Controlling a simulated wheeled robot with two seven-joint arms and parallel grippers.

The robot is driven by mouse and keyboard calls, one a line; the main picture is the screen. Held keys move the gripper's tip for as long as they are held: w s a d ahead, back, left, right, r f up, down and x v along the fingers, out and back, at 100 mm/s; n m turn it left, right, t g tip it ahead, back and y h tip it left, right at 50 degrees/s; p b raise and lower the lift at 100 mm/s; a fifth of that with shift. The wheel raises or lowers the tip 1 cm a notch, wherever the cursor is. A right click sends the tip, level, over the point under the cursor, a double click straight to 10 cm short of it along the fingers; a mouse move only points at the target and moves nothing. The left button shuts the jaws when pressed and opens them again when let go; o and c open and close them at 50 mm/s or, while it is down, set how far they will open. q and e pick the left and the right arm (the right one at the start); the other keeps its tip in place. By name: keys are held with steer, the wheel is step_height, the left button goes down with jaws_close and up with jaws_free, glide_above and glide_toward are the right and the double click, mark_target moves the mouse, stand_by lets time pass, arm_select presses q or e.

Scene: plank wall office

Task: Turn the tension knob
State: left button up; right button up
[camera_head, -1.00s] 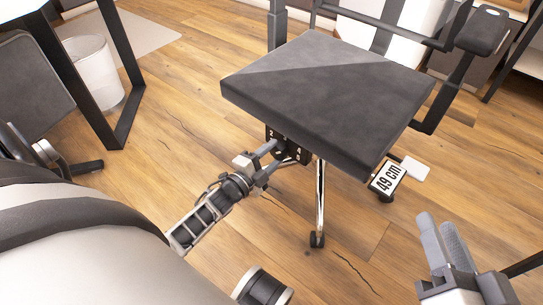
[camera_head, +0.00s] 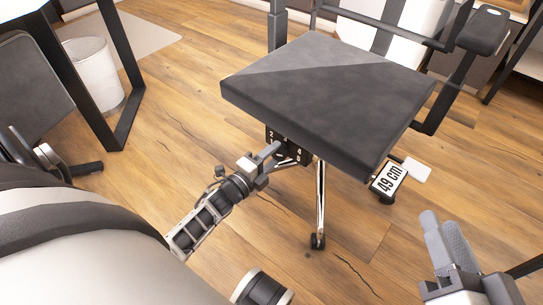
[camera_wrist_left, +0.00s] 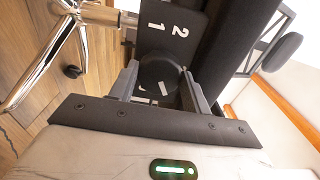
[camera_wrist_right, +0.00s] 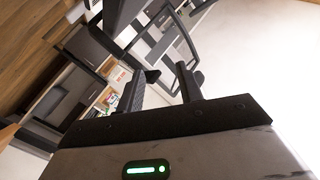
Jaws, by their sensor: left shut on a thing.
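The tension knob (camera_wrist_left: 157,72) is a round black knob with a white mark, under the chair seat (camera_head: 325,95). In the left wrist view the knob sits between the two fingers of my left gripper (camera_wrist_left: 158,80), which is shut on it. The dark dial plate (camera_wrist_left: 172,28) behind it shows the numbers 1 and 2; it also shows in the head view (camera_head: 271,134), where my left gripper (camera_head: 272,150) partly hides it and the knob. My right gripper (camera_head: 442,220) is open and empty over the floor at the lower right; its spread fingers show in the right wrist view (camera_wrist_right: 160,80).
A chrome chair leg with a caster (camera_head: 317,241) stands close to my left gripper. A table leg (camera_head: 127,125) and a white bin (camera_head: 94,75) are at the left. Wooden floor lies open between.

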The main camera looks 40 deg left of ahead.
mark_target(275, 154)
arm_select(q)
steer(key=o, duration=1)
steer(key=shift+c, duration=0.2)
steer(key=s, duration=0.1)
steer(key=s+p, duration=0.1)
steer(key=s, duration=0.2)
steer(key=shift+s+a+r, duration=0.1)
steer(key=shift+s+a, duration=0.1)
steer(key=shift+a, duration=0.05)
steer(key=s+a+p, duration=0.1)
steer(key=s+p, duration=0.1)
steer(key=s, duration=0.9)
steer(key=shift+s+a+p, duration=0.15)
steer(key=shift+s+p, duration=0.1)
steer(key=shift+p, duration=0.1)
arm_select(e)
steer(key=shift+s+d+f+n+g+h, duration=0.1)
steer(key=shift+d+f+n+g+h, duration=0.45)
steer(key=shift+f+h, duration=0.2)
steer(key=shift+a+r, duration=0.1)
steer(key=shift+r, duration=0.05)
